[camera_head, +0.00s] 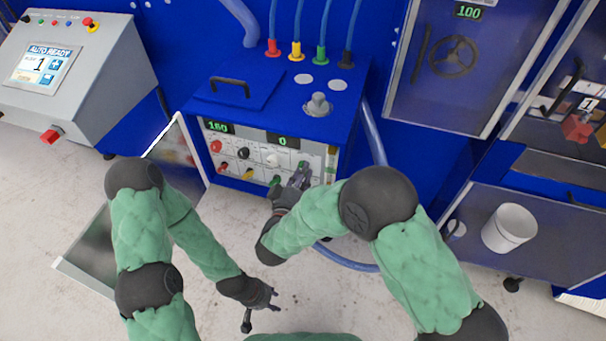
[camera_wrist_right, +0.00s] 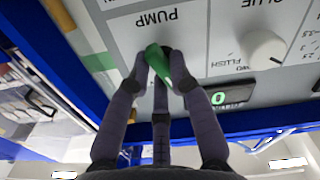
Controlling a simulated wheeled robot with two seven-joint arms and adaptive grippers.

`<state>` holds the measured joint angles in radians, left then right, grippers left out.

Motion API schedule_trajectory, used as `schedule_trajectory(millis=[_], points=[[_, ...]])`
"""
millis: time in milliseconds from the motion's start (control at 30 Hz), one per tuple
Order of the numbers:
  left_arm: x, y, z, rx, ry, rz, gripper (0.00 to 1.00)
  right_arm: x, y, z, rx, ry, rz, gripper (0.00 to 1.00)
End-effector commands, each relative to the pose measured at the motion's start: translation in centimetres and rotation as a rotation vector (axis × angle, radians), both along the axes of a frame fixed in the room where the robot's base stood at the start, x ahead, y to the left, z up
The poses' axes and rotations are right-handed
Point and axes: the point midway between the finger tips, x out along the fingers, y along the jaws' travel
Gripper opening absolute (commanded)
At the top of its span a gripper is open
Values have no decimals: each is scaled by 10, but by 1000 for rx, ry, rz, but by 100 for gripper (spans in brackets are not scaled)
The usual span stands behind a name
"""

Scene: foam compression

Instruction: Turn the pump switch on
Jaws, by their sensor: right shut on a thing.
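The pump switch (camera_wrist_right: 158,60) is a green lever under the upside-down PUMP label on the grey panel in the right wrist view. My right gripper (camera_wrist_right: 160,75) is shut on it, with dark fingers on both sides. In the head view my right gripper (camera_head: 302,176) reaches the right part of the control panel (camera_head: 258,160) and covers most of the switch. My left gripper (camera_head: 262,308) is open and empty, low over the floor, well apart from the panel.
A white knob (camera_wrist_right: 263,48) and a green-digit display (camera_wrist_right: 232,95) sit beside the switch. An open glass door (camera_head: 178,150) stands left of the blue machine. A white bucket (camera_head: 509,228) stands on a shelf at right. A grey console (camera_head: 75,75) is at upper left.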

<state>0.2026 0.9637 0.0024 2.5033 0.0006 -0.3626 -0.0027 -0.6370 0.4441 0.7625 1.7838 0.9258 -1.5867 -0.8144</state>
Motion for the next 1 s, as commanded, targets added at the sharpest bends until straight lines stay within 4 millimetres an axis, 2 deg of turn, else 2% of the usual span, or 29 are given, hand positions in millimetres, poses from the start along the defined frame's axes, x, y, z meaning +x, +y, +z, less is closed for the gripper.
schedule_trajectory(millis=[600, 1000], points=[[0, 0, -38, 0, 0, 0, 40, 0, 0, -6, 536, -173, 1, 0], [0, 0, -57, 0, 0, 0, 40, 0, 1, -7, 779, -250, 1, 0]])
